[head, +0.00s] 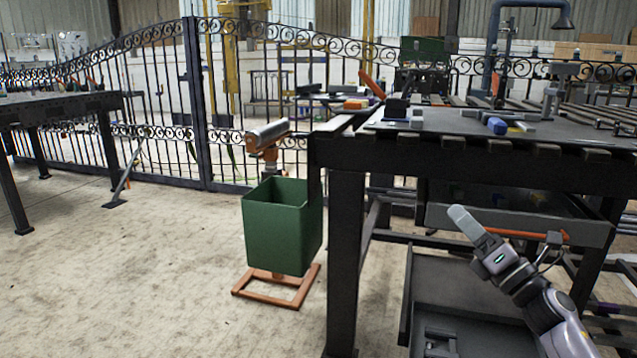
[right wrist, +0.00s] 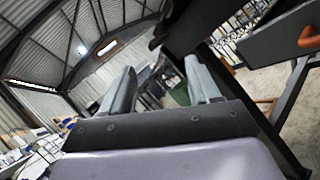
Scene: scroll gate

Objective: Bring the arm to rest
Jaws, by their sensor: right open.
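My right arm comes in from the lower right of the head view. Its gripper (head: 466,224) is raised in front of the workbench's open lower part, with no object seen in it. In the right wrist view the two fingers of my right gripper (right wrist: 165,92) stand apart with empty space between them. My left gripper does not show in either view.
A dark workbench (head: 470,155) with tools on top stands close on the right, above a drawer (head: 520,220). A green bin (head: 275,235) stands left of its leg. A scroll gate (head: 195,110) spans the back.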

